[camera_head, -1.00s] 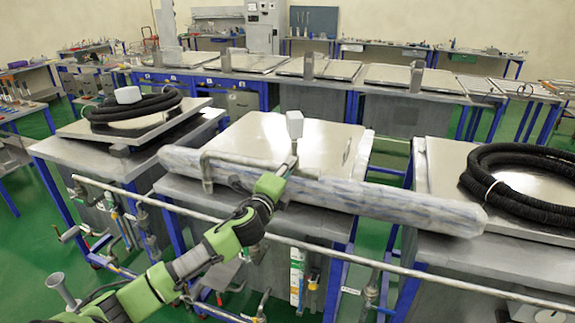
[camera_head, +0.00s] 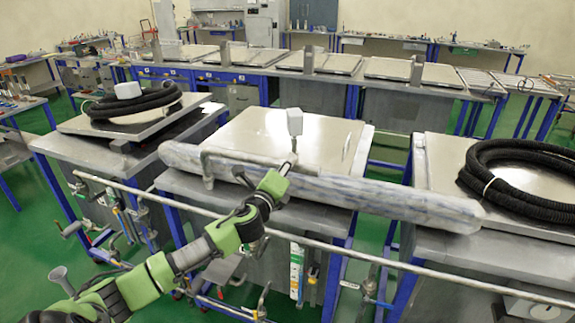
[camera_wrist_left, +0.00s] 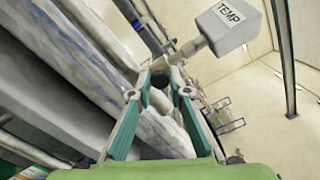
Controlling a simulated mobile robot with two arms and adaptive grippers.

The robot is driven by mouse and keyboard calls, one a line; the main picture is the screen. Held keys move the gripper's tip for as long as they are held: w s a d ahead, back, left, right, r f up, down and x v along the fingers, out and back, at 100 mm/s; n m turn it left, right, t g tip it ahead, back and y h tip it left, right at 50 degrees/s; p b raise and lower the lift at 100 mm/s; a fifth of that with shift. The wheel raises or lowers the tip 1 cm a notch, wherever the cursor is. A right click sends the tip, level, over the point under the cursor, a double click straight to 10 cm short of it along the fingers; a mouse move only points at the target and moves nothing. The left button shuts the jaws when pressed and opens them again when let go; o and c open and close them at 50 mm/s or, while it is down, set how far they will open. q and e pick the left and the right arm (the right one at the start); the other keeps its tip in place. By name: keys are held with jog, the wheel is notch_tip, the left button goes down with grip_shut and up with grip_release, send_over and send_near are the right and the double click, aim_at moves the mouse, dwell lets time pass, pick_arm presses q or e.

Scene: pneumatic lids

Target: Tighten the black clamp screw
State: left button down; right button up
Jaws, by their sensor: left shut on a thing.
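My left gripper (camera_head: 290,162) is at the front edge of the middle steel lid (camera_head: 262,134), beside the wrapped roll. In the left wrist view its two fingers (camera_wrist_left: 162,74) are closed around the end of a grey stem (camera_wrist_left: 188,49). A grey box marked TEMP (camera_wrist_left: 228,27) sits on this stem; it also stands upright above the gripper in the head view (camera_head: 295,122). What lies directly between the fingertips is partly hidden. My right gripper is not in view.
A long wrapped roll (camera_head: 390,201) lies across the middle bench under my wrist. A bent metal pipe (camera_head: 235,155) is just left of the gripper. A long rail (camera_head: 340,254) runs in front. Black hoses lie on the left (camera_head: 135,105) and right (camera_head: 510,172) lids.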

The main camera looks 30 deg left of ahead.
pick_arm(q)
jog(key=c, duration=1.9)
grip_release()
jog(key=shift+f, duration=0.1)
jog(key=v, duration=1.2)
